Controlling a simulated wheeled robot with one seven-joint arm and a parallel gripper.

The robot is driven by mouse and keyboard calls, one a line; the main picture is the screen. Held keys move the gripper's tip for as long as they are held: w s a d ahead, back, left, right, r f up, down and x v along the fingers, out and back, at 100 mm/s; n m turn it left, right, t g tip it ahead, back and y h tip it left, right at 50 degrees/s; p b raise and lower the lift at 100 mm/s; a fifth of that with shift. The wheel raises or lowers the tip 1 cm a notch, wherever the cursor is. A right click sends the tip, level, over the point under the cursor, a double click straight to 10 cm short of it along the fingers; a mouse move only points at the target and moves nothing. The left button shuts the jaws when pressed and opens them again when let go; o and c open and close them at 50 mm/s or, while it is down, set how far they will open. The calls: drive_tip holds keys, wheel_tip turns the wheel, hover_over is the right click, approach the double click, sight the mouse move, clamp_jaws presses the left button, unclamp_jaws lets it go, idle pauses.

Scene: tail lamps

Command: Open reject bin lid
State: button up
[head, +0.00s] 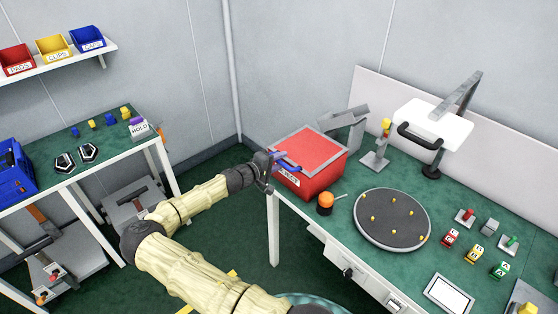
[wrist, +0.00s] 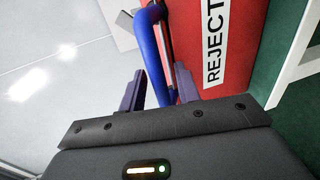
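The red reject bin (head: 308,181) stands at the left end of the right-hand table. Its lid (head: 305,150), red with a grey rim, lies flat and closed on top. A blue bar handle (head: 287,164) runs along the lid's front edge. My gripper (head: 274,163) is at this handle, at the bin's front left. In the wrist view, the blue handle (wrist: 153,50) passes between my two dark purple fingers (wrist: 160,90). The fingers are apart, with some gap visible beside the handle. The white "REJECT" label (wrist: 216,42) is on the bin's red front.
An orange-topped button (head: 325,203) and a round dark turntable (head: 392,219) are right of the bin. A grey bracket-like object (head: 345,123) stands behind it, near the wall. The green floor between the tables is partly open.

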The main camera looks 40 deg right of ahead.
clamp_jaws()
drive_tip(key=shift+a, duration=0.1)
